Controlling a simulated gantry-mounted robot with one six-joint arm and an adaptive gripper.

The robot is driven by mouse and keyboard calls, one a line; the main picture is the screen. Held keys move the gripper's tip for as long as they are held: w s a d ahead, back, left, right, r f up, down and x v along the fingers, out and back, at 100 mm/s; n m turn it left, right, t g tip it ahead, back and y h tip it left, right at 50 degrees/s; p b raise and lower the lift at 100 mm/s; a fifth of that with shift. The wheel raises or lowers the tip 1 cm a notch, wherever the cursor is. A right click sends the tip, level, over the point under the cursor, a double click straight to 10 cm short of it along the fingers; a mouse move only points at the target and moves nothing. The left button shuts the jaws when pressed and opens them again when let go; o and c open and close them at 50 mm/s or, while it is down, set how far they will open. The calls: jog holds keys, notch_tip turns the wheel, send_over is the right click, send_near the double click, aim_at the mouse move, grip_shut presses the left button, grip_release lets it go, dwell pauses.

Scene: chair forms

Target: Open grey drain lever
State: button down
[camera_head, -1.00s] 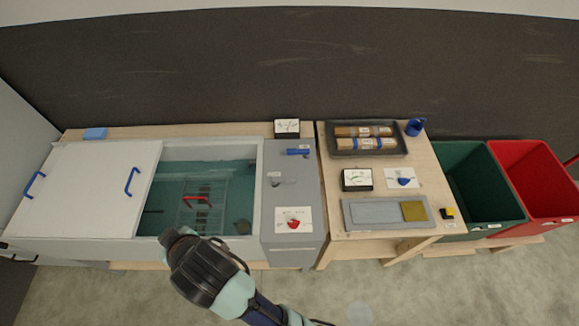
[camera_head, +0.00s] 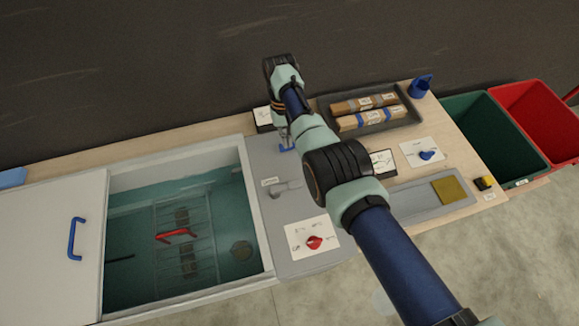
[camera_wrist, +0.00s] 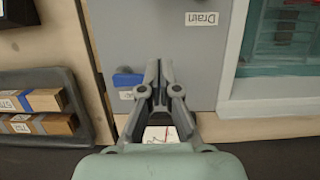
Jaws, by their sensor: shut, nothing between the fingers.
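The grey drain lever (camera_head: 290,187) sits on the grey panel (camera_head: 262,215) right of the open basin, beside a small white label. In the wrist view the "Drain" label (camera_wrist: 201,19) shows near the top; I cannot make out the lever there. My gripper (camera_head: 285,138) is at the far part of the panel, beyond the grey lever and close to a blue lever (camera_head: 286,149). In the wrist view my gripper (camera_wrist: 159,64) is shut and empty, with the blue lever (camera_wrist: 127,80) just left of its fingers. I cannot tell whether they touch.
A red knob (camera_head: 314,243) sits on a white card at the panel's near end. The basin (camera_head: 125,240) with a rack and red handle lies left. A dark tray (camera_head: 395,122) holds wrapped bundles. My arm crosses above the right table.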

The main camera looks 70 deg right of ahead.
jog(key=shift+s+a, duration=0.15)
jog(key=shift+f, duration=0.1)
jog(key=b, duration=0.1)
send_over(291, 177)
jog(key=w+d, duration=0.2)
jog(key=f, duration=0.9)
jog(key=shift+s+d+f, duration=0.1)
jog(key=shift+s+d, duration=0.1)
jog(key=shift+s+a+p, duration=0.2)
jog(key=shift+a+p, duration=0.05)
jog(key=shift+p, duration=0.4)
jog(key=shift+s+a+p, duration=0.65)
jog(key=shift+a+p, duration=0.3)
jog(key=shift+p, duration=0.3)
jog(key=shift+s+a+f, duration=0.2)
jog(key=shift+s+a, duration=0.2)
jog(key=shift+a, duration=0.1)
